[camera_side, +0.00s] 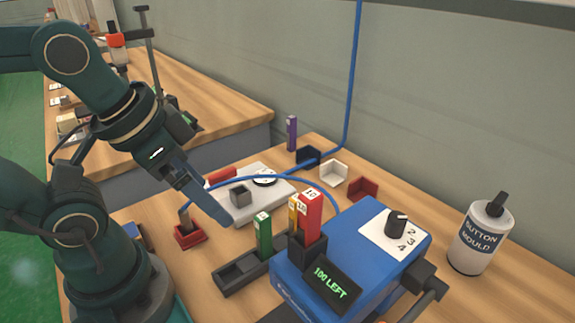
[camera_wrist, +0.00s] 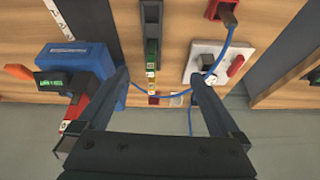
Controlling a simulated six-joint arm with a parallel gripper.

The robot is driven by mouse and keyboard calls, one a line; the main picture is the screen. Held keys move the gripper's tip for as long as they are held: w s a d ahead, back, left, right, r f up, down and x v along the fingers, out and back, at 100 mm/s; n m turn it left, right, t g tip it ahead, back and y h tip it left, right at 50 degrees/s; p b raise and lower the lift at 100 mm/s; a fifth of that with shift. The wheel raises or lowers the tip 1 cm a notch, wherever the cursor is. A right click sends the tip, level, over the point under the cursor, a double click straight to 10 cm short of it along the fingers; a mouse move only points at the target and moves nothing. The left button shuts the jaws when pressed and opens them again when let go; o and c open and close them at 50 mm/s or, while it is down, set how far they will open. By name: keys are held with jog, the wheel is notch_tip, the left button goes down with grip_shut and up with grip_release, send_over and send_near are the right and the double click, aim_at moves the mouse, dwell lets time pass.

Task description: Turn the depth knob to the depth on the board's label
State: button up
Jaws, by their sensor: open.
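The depth knob (camera_side: 397,222) is black with a light pointer line. It stands on a white dial plate (camera_side: 375,233) on top of the blue machine (camera_side: 335,235); I can read 2, 3 and 4 beside it. I cannot tell exactly which number it points to. The machine's display (camera_side: 331,284) reads "100 LEFT". My gripper (camera_side: 222,214) is above the bench, left of the machine and well apart from the knob. In the wrist view my gripper (camera_wrist: 160,80) is open and empty, with the blue machine (camera_wrist: 105,62) at left. I see no readable depth label on a board.
A white board (camera_side: 265,200) with a grey block lies behind. A blue cable (camera_side: 350,100) crosses the work area. A "BUTTON MOULD" bottle (camera_side: 480,237) stands right of the machine.

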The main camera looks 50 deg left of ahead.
jog(key=shift+w+f+n, duration=0.3)
jog(key=shift+c, duration=1.2)
jog(key=shift+w+r+t, duration=0.25)
jog(key=shift+r+t, duration=0.05)
jog(key=shift+r, duration=0.05)
jog(key=c, duration=0.4)
jog(key=shift+o, duration=0.2)
notch_tip(320, 180, up, 10)
jog(key=r+n+g+h, duration=0.1)
jog(key=n+g+h, duration=0.6)
jog(key=n+h, duration=0.85)
send_over(393, 214)
jog(key=f+v, duration=0.1)
jog(key=v, duration=0.3)
jog(key=n+y, duration=0.2)
jog(key=shift+m, duration=0.25)
notch_tip(393, 214, down, 12)
jog(key=shift+d, duration=0.15)
jog(key=shift+d+f, duration=0.25)
jog(key=shift+f, duration=0.05)
jog(key=shift+x, duration=2.2)
